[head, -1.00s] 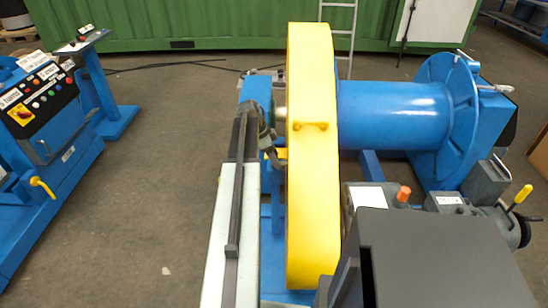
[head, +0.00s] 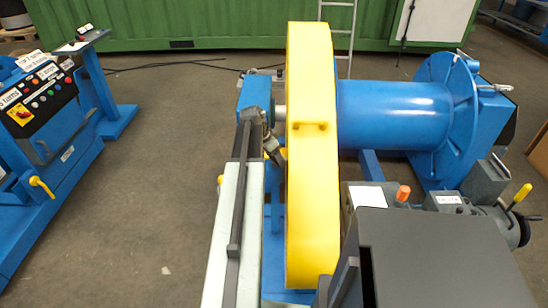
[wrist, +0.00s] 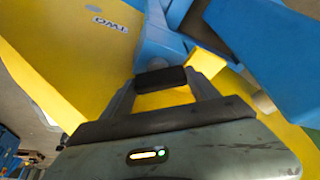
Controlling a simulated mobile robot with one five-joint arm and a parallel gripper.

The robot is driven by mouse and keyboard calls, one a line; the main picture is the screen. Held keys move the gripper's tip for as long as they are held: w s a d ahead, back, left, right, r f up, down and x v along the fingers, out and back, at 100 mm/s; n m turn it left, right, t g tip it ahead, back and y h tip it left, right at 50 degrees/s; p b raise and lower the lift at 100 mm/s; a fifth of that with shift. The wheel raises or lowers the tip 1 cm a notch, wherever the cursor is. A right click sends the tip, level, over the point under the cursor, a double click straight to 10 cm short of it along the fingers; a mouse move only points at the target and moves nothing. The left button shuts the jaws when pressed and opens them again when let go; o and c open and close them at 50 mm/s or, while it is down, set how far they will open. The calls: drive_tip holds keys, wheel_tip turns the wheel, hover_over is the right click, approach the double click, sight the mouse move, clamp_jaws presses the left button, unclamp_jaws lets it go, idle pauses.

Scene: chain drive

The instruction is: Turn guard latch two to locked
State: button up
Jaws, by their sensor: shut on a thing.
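The yellow chain guard (head: 312,200) stands upright in the middle of the head view. In the wrist view, its yellow face (wrist: 75,50) carries an upside-down "TWO" label. Below and right of that label, my gripper (wrist: 160,84) is shut on a dark grip, which I take as guard latch two (wrist: 160,77). A short yellow piece (wrist: 207,62) shows just right of the grip. In the head view, my gripper (head: 275,152) is at the guard's left side, and the latch is hidden there. I cannot read the latch's locked or unlocked position.
A blue drum (head: 395,115) with a large flange stands right of the guard. A blue control console (head: 45,130) stands at the far left. The floor (head: 150,200) between console and guard is clear. Blue machine parts (wrist: 250,40) lie close to the fingers at upper right.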

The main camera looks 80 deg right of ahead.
drive_tip(key=o, duration=1.4)
drive_tip(key=shift+c, duration=0.2)
drive_tip(key=shift+r, duration=0.1)
drive_tip(key=p+v, duration=0.7)
drive_tip(key=v, duration=0.1)
